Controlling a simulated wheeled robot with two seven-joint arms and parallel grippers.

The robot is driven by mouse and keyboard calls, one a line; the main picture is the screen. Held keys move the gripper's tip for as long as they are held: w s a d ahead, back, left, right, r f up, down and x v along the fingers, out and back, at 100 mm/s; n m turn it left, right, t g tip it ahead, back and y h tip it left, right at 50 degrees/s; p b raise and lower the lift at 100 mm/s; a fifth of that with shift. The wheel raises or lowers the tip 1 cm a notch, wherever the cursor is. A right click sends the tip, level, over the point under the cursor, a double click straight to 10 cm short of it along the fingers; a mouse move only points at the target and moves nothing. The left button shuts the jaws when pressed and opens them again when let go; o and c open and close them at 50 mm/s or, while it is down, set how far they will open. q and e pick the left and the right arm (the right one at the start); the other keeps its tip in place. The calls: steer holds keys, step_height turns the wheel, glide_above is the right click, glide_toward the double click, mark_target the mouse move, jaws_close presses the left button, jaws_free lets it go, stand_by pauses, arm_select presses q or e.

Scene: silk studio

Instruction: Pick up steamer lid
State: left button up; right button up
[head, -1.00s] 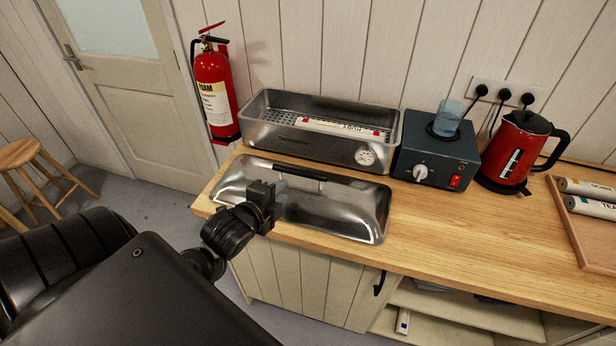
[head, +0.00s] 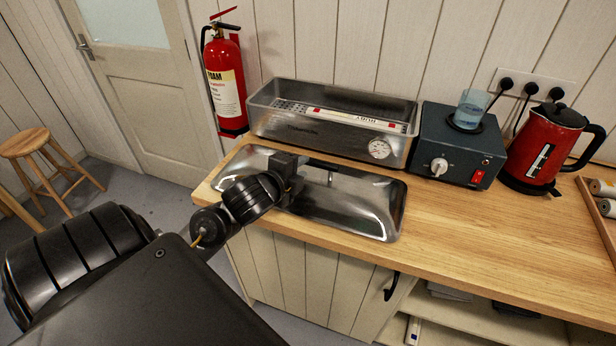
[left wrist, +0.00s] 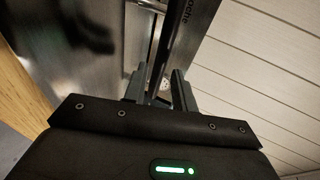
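The steamer lid (head: 365,207) is a shiny metal cover lying on the wooden counter in front of the steamer. Its dark bar handle (head: 345,171) runs along its far side. My left gripper (head: 308,172) is over the lid at the handle and hides the handle's left part. In the left wrist view the dark handle (left wrist: 166,48) runs between the two fingers of the left gripper (left wrist: 160,84), which stand apart. I cannot tell whether either finger touches it. My right gripper does not show.
The open metal steamer (head: 290,130) stands just behind the lid. A dark control box (head: 445,150) with a blue beaker (head: 471,108) and a red kettle (head: 545,145) stand to the right. The counter (head: 470,225) is clear at front right. A fire extinguisher (head: 226,90) hangs at the left.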

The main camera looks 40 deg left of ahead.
arm_select(q)
steer(key=shift+a+p+x, duration=0.15)
steer(key=shift+p+x, duration=0.15)
steer(key=shift+x, duration=1.05)
steer(key=shift+a+p+x, duration=0.1)
steer(key=shift+p+x, duration=0.15)
steer(key=shift+x, duration=1.1)
steer(key=shift+s, duration=0.1)
steer(key=shift+c, duration=0.4)
jaws_close()
steer(key=shift+r, duration=0.1)
